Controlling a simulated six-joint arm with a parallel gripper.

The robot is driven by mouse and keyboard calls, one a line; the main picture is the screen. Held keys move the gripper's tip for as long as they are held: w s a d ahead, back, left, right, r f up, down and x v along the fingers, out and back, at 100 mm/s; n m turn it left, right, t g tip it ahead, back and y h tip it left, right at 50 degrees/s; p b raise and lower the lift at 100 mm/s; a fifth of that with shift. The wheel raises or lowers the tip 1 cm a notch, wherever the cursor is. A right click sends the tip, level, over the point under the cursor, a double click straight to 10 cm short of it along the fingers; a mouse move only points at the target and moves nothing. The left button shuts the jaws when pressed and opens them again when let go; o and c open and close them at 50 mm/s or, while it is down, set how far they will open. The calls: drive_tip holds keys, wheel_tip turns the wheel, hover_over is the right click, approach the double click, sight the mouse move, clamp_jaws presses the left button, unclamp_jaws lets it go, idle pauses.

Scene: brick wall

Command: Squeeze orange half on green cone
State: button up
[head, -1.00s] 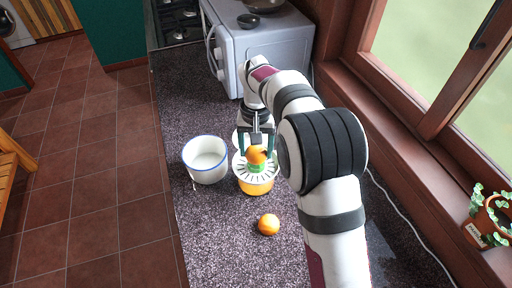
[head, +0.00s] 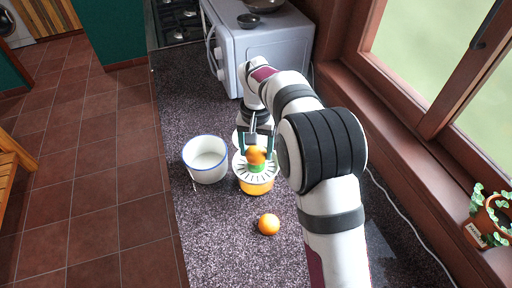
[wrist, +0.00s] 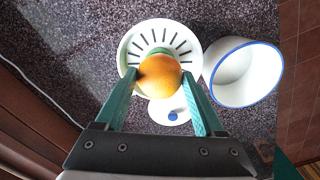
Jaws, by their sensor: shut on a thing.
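My gripper (head: 257,154) points down over the juicer and is shut on an orange half (wrist: 159,75), one green finger on each side. The orange half (head: 256,154) has its rounded peel side up. The juicer (head: 247,178) has a white slotted top and an orange base; its slotted top also shows in the wrist view (wrist: 133,52). A bit of the green cone (head: 257,168) shows just under the orange half, and a sliver shows in the wrist view. The half sits over the cone, close to or on it; its cut face and the cone's tip are hidden.
A white bowl with a blue rim (head: 205,175) stands close left of the juicer. Another orange piece (head: 269,224) lies in front. A white round piece with a blue dot (wrist: 172,115) lies beside the juicer. A microwave (head: 262,55) stands behind.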

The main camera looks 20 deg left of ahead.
drive_tip(key=n, duration=0.3)
drive_tip(key=shift+f, duration=0.15)
drive_tip(key=m, duration=0.3)
drive_tip(key=m, duration=0.3)
drive_tip(key=shift+f+m, duration=0.1)
drive_tip(key=shift+m, duration=0.2)
drive_tip(key=n, duration=0.3)
drive_tip(key=shift+n, duration=0.3)
drive_tip(key=n, duration=0.3)
drive_tip(key=m, duration=0.6)
drive_tip(key=shift+f+m, duration=0.1)
drive_tip(key=shift+m, duration=0.2)
